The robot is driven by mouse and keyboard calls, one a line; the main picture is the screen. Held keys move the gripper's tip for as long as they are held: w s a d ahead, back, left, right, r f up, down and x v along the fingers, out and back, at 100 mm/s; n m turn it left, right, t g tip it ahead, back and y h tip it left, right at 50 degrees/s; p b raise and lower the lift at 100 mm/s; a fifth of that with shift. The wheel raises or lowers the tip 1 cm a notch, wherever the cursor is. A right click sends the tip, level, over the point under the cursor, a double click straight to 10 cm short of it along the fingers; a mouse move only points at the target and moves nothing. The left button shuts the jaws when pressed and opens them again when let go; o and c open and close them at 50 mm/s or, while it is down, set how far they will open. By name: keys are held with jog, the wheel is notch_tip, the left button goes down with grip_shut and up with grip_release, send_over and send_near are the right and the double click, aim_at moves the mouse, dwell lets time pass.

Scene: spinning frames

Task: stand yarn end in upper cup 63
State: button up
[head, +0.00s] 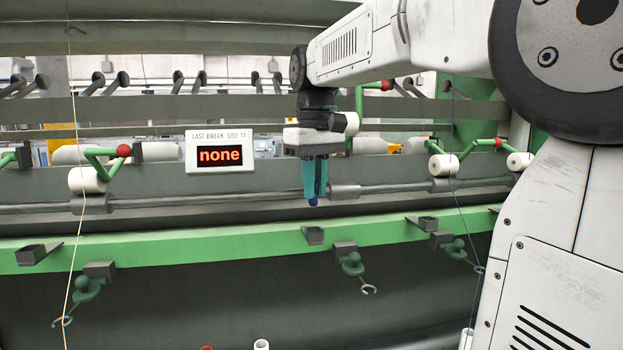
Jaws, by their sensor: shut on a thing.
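My gripper (314,191) points down in the middle of the head view, with its teal fingers closed. A small dark blue piece, which looks like the yarn end (313,202), shows at the fingertips; most of it is hidden between them. Small dark grey cups stick out from the green rail: one at the left (38,254), one below my gripper (313,236) and one at the right (423,223). My gripper is above the middle cup and apart from it in the picture. I see no numbers, so I cannot tell which is cup 63.
A grey roller shaft (230,200) runs behind my gripper. Green arms with red knobs (123,151) and white rollers (87,180) stand at both sides. Green guides with hooks (352,264) hang below the rail. A strung yarn (75,220) runs down the left.

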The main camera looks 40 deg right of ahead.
jog(key=shift+f, duration=3.05)
jog(key=o, duration=0.7)
jog(key=shift+o, duration=0.2)
notch_tip(320, 180, up, 8)
jog(key=shift+f, duration=0.1)
jog(key=shift+s, duration=0.2)
